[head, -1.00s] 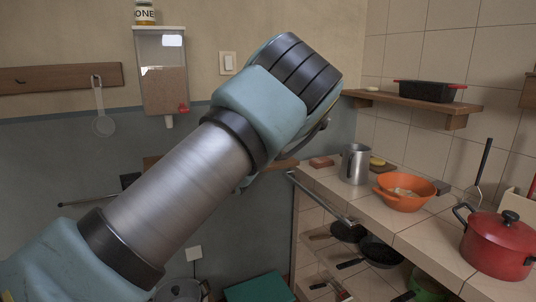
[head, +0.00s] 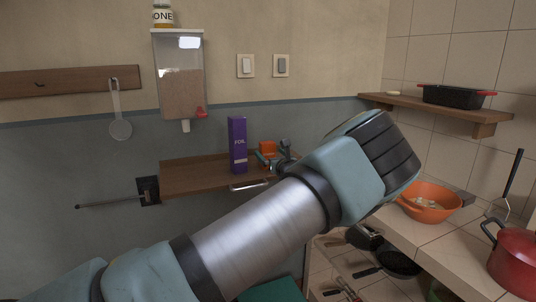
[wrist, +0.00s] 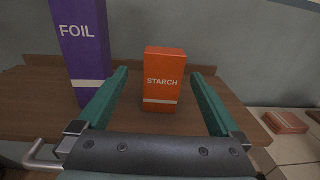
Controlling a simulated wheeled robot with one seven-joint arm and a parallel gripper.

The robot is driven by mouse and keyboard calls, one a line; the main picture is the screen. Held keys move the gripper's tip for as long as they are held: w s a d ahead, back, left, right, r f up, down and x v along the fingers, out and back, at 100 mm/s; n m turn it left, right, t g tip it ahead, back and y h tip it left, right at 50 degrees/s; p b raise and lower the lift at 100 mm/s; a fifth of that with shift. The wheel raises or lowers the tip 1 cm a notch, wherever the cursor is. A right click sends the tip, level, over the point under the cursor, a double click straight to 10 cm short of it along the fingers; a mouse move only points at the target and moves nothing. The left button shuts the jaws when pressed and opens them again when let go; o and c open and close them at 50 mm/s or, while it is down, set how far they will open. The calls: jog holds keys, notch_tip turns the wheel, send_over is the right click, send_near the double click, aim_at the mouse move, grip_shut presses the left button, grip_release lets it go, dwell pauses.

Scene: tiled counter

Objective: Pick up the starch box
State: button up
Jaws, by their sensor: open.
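The starch box (wrist: 162,80) is orange with white lettering and stands upright on a small wooden wall shelf (head: 190,175). In the wrist view it stands in the gap between the two green fingers of my gripper (wrist: 160,95). The fingers are open, with space visible on both sides of the box. In the head view the orange box (head: 267,148) shows small, partly hidden behind my gripper (head: 268,158).
A tall purple foil box (head: 238,145) stands left of the starch box, close to my left finger in the wrist view. A dispenser (head: 180,80) hangs above the shelf. The tiled counter at right holds an orange bowl (head: 447,203) and red pot (head: 513,258).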

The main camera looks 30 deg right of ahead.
aim_at(269, 150)
jog(key=w+p, duration=0.1)
jog(key=w, duration=0.1)
jog(key=w+d+p, duration=0.1)
jog(key=w, duration=0.1)
jog(key=shift+w+d+r+p, duration=0.1)
jog(key=shift+w+r+p, duration=0.05)
jog(key=shift+p, duration=0.2)
jog(key=shift+w+d, duration=0.15)
jog(key=shift+w, duration=0.25)
jog(key=c, duration=1.5)
